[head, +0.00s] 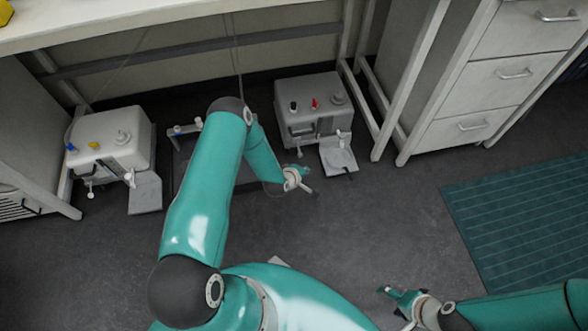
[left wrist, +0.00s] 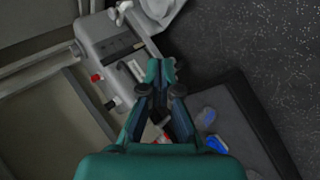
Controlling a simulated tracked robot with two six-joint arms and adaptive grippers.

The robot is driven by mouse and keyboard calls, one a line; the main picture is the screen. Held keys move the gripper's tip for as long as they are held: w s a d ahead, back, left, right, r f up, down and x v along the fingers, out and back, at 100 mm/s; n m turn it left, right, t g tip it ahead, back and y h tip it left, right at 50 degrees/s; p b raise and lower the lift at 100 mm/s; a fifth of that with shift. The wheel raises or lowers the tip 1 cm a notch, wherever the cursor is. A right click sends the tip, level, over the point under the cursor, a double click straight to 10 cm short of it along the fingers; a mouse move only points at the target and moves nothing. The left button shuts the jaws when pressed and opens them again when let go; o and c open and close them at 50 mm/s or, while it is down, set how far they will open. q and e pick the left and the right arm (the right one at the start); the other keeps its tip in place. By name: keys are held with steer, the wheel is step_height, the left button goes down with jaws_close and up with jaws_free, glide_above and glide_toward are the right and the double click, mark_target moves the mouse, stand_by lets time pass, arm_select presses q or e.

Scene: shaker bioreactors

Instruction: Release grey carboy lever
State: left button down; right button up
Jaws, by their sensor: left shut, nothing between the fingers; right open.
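The grey carboy (head: 312,108) stands on the floor under the bench, with black and red caps on top. A small white tap with its lever (head: 341,137) sticks out at its front right. Another small white fitting (head: 299,152) is at its lower front. My left gripper (head: 310,190) is shut and empty, in front of the carboy and apart from it. In the left wrist view, the left fingertips (left wrist: 163,72) appear in front of the grey carboy (left wrist: 103,38); the lever's position is too small to tell there. My right gripper (head: 386,291) is open and empty, low over the floor.
A light square plate (head: 340,163) lies below the tap. A white carboy (head: 110,148) with blue and yellow caps stands at the left. A dark tray (left wrist: 250,115) with blue items is beside my left gripper. Drawers (head: 485,85) stand right; a teal mat (head: 525,220) lies on open floor.

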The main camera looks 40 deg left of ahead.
mark_target(299, 149)
arm_select(q)
steer(key=w+a+f+n+t+y+b, duration=0.2)
steer(key=a+f+n+b, duration=0.5)
steer(key=a+f, duration=0.6)
steer(key=shift+a+f+n+t+y+b, duration=0.25)
steer(key=shift+t+y+b, duration=0.35)
steer(key=shift+y, duration=0.6)
arm_select(e)
step_height(299, 149, down, 11)
arm_select(q)
steer(key=shift+w, duration=0.1)
arm_select(e)
steer(key=shift+f, duration=0.1)
arm_select(q)
steer(key=b+x, duration=0.7)
steer(key=x, duration=0.3)
steer(key=d+p, duration=0.1)
steer(key=d, duration=0.1)
steer(key=d+r, duration=0.1)
steer(key=d, duration=0.1)
steer(key=shift+w+r+p, duration=0.1)
steer(key=shift+r+p, duration=0.05)
steer(key=shift+p, duration=0.25)
arm_select(e)
step_height(299, 149, down, 5)
arm_select(q)
steer(key=shift+a, duration=0.25)
